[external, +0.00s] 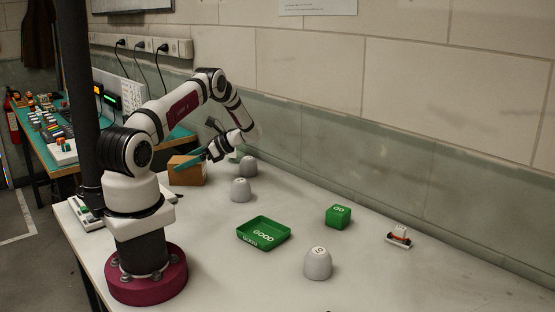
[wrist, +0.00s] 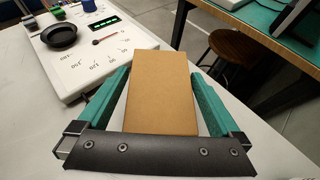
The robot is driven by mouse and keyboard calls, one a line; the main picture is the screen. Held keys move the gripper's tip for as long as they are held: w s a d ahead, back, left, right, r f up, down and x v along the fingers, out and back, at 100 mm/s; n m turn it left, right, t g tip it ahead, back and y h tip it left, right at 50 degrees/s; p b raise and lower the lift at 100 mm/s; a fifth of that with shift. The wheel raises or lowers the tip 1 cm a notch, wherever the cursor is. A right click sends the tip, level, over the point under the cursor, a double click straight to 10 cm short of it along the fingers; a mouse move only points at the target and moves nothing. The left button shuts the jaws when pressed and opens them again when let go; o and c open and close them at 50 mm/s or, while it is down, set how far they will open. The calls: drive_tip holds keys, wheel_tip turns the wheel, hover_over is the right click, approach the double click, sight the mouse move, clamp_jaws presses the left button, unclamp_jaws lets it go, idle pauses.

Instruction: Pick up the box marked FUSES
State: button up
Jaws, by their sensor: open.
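A plain brown cardboard box (external: 187,170) stands on the bench beside my arm in the external view. In the wrist view the box (wrist: 160,92) lies between my two green fingers, with its plain brown face toward the camera. I can read no FUSES marking on it in either view. My gripper (external: 200,160) is open at the box in the external view, and one finger crosses in front of it. In the wrist view my gripper (wrist: 161,76) has a finger along each side of the box, with a narrow gap at the right; contact at the left is unclear.
A green tray marked GOOD (external: 263,233), a green cube (external: 338,216), several grey domes such as this one (external: 318,263) and a small white-and-orange part (external: 399,236) stand on the bench.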

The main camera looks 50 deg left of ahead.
drive_tip(key=c, duration=1.4)
drive_tip(key=shift+r, duration=0.15)
